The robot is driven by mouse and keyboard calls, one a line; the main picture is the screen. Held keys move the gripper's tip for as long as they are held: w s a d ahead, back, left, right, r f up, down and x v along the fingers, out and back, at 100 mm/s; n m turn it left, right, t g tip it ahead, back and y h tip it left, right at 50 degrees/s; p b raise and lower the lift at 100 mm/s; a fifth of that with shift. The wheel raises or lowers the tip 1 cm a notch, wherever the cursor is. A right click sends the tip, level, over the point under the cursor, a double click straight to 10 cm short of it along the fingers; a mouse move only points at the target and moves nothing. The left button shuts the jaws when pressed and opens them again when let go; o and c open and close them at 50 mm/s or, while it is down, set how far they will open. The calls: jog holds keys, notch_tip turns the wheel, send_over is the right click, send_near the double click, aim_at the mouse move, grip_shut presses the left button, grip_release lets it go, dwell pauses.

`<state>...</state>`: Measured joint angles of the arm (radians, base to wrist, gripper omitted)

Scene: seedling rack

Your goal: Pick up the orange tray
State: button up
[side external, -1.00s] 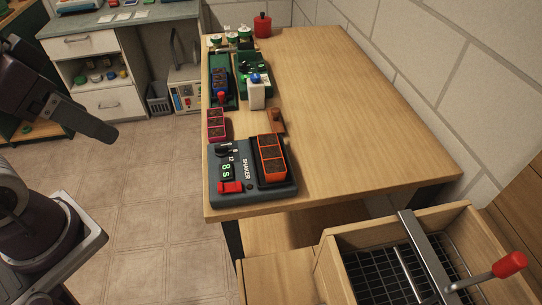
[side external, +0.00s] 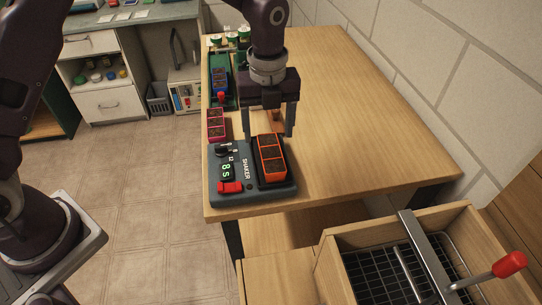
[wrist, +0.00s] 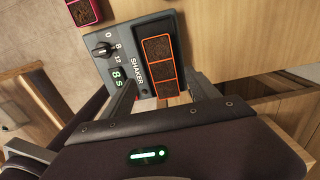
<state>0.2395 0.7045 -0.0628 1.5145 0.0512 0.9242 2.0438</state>
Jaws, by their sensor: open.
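The orange tray (side external: 271,159) holds several dark, soil-filled cells in a row. It sits on the black platform of the grey shaker (side external: 229,201) near the table's front left corner. In the wrist view, the orange tray (wrist: 159,62) lies just beyond my fingers, its near end close to them. My gripper (side external: 282,135) is open and empty, pointing down above the table around the tray's far end. In the wrist view my gripper (wrist: 160,98) shows one finger toward each side of the tray. Whether the fingers touch anything cannot be told.
A pink-red tray (side external: 216,124) stands behind the shaker, and a blue tray (side external: 219,79) farther back. The wooden table (side external: 360,130) is clear to the right. A wooden box with a wire rack (side external: 385,276) and red-knobbed lever (side external: 509,265) stands at front right.

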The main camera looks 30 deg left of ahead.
aim_at(271, 152)
jog(key=f, duration=0.5)
jog(key=shift+d+f, duration=0.25)
jog(key=shift+d, duration=0.1)
grip_shut()
